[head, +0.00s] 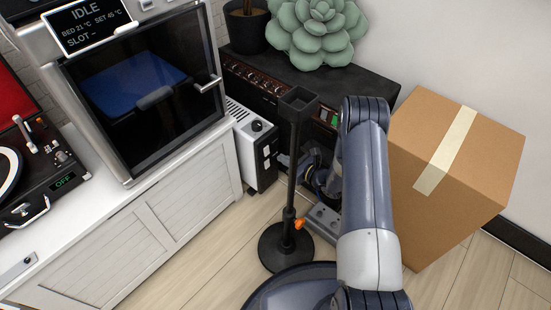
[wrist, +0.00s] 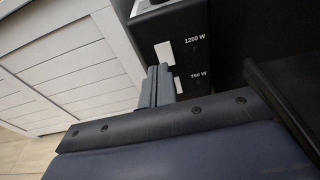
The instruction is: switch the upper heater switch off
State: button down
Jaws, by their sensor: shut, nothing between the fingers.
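The heater (head: 243,140) is a white box with a black end panel and a round knob, standing on the floor beside the white cabinet. In the wrist view its panel (wrist: 222,35) carries the labels 1250 W and 750 W. The upper switch (wrist: 164,54) is a pale rocker beside 1250 W. The lower switch (wrist: 179,86) is beside 750 W, near my fingers. I cannot tell which way either rocker is tipped. My gripper (wrist: 160,70) is shut and empty, its tips just below the upper switch. Contact cannot be told. In the head view my gripper (head: 284,160) is partly hidden by the black stand.
A black stand (head: 294,150) with a round base rises in front of the heater. A cardboard box (head: 455,165) stands right of my arm. The cabinet (head: 160,215) bounds the left side.

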jog(key=s+d+r+p, duration=0.1)
jog(key=s+d+r, duration=0.2)
jog(key=s+d, duration=0.1)
jog(key=shift+s+d+r+p, duration=0.15)
jog(key=shift+s+d+p, duration=0.2)
jog(key=shift+d, duration=0.15)
jog(key=shift+w, duration=0.1)
